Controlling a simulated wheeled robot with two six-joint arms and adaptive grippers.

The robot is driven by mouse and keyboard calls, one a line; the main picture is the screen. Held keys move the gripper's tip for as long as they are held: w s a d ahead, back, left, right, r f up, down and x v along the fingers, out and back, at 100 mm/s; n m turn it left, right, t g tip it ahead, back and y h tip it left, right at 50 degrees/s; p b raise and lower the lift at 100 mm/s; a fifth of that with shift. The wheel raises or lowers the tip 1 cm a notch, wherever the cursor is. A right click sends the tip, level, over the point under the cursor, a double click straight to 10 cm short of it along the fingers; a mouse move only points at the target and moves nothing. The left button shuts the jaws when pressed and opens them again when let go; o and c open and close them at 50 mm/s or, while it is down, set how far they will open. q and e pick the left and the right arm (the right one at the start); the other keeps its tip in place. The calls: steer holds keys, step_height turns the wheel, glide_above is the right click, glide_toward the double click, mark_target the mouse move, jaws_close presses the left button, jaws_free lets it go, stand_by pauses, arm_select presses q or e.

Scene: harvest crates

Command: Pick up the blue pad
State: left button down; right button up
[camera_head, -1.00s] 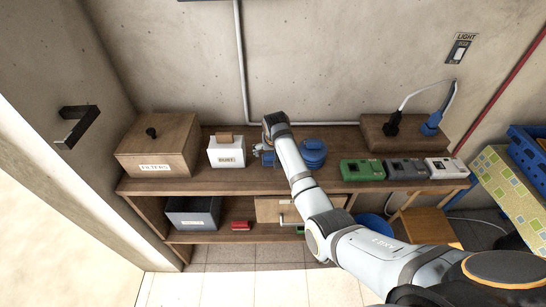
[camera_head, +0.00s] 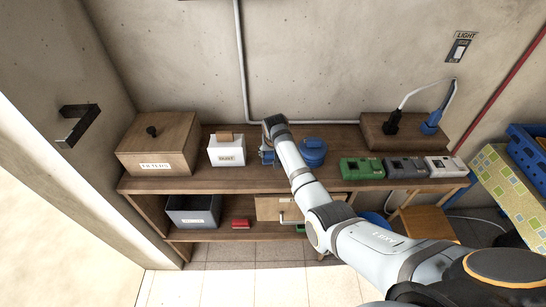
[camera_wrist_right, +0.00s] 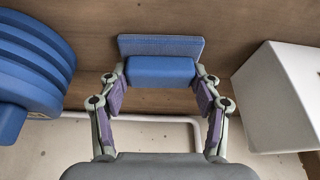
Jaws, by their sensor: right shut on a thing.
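The blue pad (camera_wrist_right: 160,69) is between the fingers of my right gripper (camera_wrist_right: 161,84) in the right wrist view, with a wider, flat blue part along its far side. My right gripper is shut on it. In the head view my right gripper (camera_head: 267,156) is over the shelf top, between the white box and a round blue object; its wrist hides most of the pad. Whether the pad touches the wood cannot be told. My left gripper is not in view.
The white labelled box (camera_head: 226,150) and the ridged blue object (camera_head: 313,152) flank the gripper closely. A wooden lidded box (camera_head: 158,147) stands at left. Green (camera_head: 362,169), grey (camera_head: 405,168) and white (camera_head: 446,167) devices sit at right, before a wooden socket block (camera_head: 375,128).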

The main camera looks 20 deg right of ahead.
steer(key=shift+s+f, duration=0.15)
steer(key=shift+f, duration=0.1)
steer(key=shift+r, duration=0.1)
step_height(320, 180, up, 3)
steer(key=shift+d+f+b, duration=0.1)
steer(key=shift+b, duration=0.8)
steer(key=r, duration=0.1)
steer(key=s+d+r, duration=0.2)
steer(key=r, duration=0.1)
steer(key=shift+s, duration=0.2)
steer(key=s+d+r+b, duration=0.3)
steer(key=s+d+r, duration=0.3)
steer(key=s, duration=0.2)
steer(key=shift+s+d, duration=0.2)
steer(key=shift+d, duration=0.05)
